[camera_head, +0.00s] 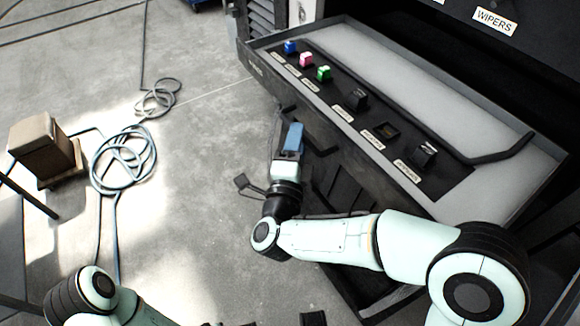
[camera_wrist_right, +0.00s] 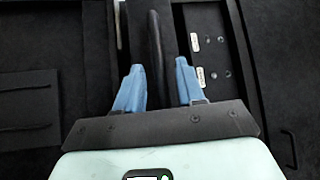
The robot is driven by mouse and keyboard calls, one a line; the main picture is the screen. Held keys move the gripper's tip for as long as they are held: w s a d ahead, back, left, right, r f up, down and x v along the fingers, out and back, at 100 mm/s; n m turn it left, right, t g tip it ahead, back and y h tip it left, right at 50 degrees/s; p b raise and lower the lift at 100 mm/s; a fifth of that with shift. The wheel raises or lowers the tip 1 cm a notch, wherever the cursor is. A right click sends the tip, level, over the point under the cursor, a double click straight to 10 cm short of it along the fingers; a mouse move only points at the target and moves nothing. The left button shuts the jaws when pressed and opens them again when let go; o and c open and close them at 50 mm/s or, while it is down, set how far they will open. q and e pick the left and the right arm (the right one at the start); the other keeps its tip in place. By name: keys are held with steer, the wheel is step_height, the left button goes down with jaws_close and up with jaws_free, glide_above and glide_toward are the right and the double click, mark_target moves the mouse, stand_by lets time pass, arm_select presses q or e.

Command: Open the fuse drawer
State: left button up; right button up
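The fuse panel, a dark-rimmed tray-like unit (camera_head: 255,70), shows at the upper right of the head view. It holds a row of labelled slots, with blue (camera_head: 290,47), pink (camera_head: 306,60) and green (camera_head: 324,73) fuses and dark pieces. My right gripper (camera_head: 292,128) is low beside the panel's front face. In the right wrist view my right gripper (camera_wrist_right: 158,72) has its blue fingers spread, with a dark bar like a handle (camera_wrist_right: 155,45) between them. A gap shows on each side of the bar. Only part of my left arm shows; its gripper is out of view.
A coiled hose (camera_head: 123,160) and a brown box (camera_head: 42,148) are on the concrete floor at left. A WIPERS label (camera_head: 494,21) is on the dark surface at top right.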

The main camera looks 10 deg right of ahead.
arm_select(q)
steer(key=shift+w+d+r+t+p, duration=0.1)
steer(key=shift+w+r+t+p, duration=0.2)
steer(key=shift+w+r, duration=0.35)
arm_select(e)
steer(key=v, duration=1.1)
